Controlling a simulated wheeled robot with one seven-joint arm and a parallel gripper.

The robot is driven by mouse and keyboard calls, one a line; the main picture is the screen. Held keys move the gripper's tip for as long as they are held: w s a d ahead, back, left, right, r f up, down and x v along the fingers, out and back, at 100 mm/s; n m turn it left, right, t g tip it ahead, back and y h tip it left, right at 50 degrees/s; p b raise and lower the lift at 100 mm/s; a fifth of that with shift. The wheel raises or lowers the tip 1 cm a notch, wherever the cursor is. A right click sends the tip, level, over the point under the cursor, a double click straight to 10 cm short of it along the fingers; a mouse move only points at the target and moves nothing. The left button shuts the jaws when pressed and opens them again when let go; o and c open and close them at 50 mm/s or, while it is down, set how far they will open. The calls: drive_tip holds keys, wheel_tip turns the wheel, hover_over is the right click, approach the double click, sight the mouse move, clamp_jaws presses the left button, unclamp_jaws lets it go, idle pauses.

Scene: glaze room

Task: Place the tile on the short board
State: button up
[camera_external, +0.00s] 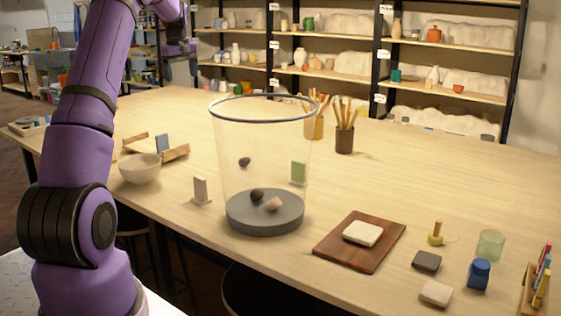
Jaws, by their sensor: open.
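A dark brown board (335,250) lies at the front middle of the table, with a white square tile (362,232) flat on it. A dark grey tile (427,261) and a cream tile (436,293) lie on the table to its right. I cannot tell which tile or board the task means. A small blue upright piece (162,143) stands by a low light-wood piece (177,152) at the left. My gripper (193,66) is at the upper left, far from the brown board, in front of the shelves; its fingers are small and unclear, and nothing shows held.
A tall clear bin (265,150) with several stones stands mid-table. Around it are a white bowl (140,168), upright pale (201,189) and green (298,171) pieces, and a brush pot (344,139). A blue jar (479,275) and green glass (490,245) stand right. The back right is clear.

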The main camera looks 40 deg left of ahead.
drive_tip(key=s+d+r+m+t, duration=0.1)
drive_tip(key=s+d+r+m, duration=0.1)
drive_tip(key=s+d+r, duration=0.45)
drive_tip(key=s+d+r+m, duration=0.2)
drive_tip(key=s+d, duration=0.1)
drive_tip(key=d, duration=0.7)
drive_tip(key=s+d+r+m+t, duration=0.1)
drive_tip(key=s+d+r+m, duration=0.3)
drive_tip(key=d, duration=0.5)
drive_tip(key=s+d+f+m, duration=0.2)
drive_tip(key=s+d, duration=0.3)
drive_tip(key=s, duration=0.3)
drive_tip(key=s+d+f+m+t, duration=0.1)
drive_tip(key=s+d+f+m, duration=0.1)
drive_tip(key=s+d, duration=0.3)
drive_tip(key=s+d+f+m+t, duration=0.1)
drive_tip(key=s+d, duration=0.4)
drive_tip(key=s, duration=0.8)
drive_tip(key=shift+f+m, duration=0.6)
drive_tip(key=shift+m, duration=0.2)
